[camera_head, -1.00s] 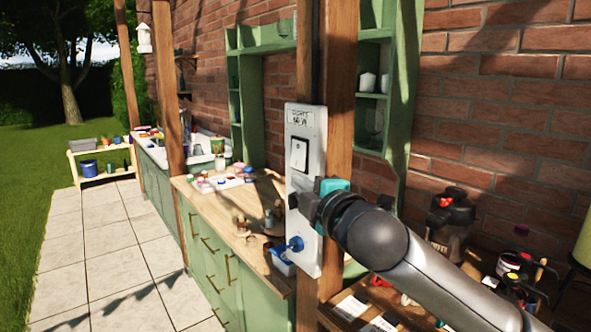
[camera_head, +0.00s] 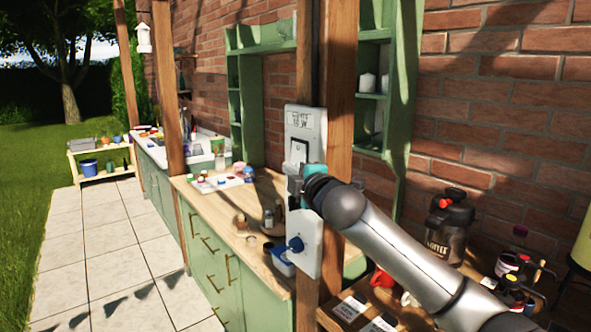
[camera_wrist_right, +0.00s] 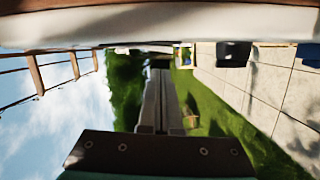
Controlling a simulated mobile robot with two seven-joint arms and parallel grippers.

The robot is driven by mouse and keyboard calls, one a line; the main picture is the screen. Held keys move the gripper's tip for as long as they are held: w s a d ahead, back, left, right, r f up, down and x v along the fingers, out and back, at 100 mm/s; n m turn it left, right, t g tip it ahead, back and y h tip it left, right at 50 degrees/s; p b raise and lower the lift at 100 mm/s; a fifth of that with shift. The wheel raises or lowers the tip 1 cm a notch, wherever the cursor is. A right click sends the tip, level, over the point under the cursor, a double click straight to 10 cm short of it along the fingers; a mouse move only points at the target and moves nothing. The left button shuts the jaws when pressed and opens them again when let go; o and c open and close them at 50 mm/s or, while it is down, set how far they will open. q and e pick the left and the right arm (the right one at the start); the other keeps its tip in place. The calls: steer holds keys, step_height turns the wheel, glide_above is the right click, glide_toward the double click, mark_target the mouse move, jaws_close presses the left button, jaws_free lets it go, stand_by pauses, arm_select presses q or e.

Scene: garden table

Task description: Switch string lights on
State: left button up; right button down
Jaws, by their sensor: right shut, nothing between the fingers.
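The white switch plate (camera_head: 305,122) is fixed upright on the wooden post, with a small label at its top. Its white rocker switch (camera_head: 299,150) in a dark frame is partly visible; the lower part is hidden by my gripper. My right gripper (camera_head: 294,186) is shut and empty, at the plate by the rocker's lower edge; I cannot tell whether it touches. In the right wrist view the shut fingers (camera_wrist_right: 158,90) point at the pale plate edge (camera_wrist_right: 150,28). A blue plug (camera_head: 295,244) sits lower on the plate. The string lights and my left gripper are out of view.
A wooden counter (camera_head: 262,190) with small jars stands behind the post at left. Paving (camera_head: 100,250) at left is clear.

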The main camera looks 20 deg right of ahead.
steer(key=shift+w+d+f, duration=0.1)
steer(key=shift+w+d, duration=0.15)
steer(key=shift+d, duration=0.4)
steer(key=shift+d, duration=0.1)
steer(key=shift+w+d+f+n+p, duration=0.1)
steer(key=shift+w+d+n+p, duration=0.05)
steer(key=shift+d+n+p, duration=0.35)
steer(key=shift+a+f, duration=0.1)
steer(key=shift+a, duration=0.1)
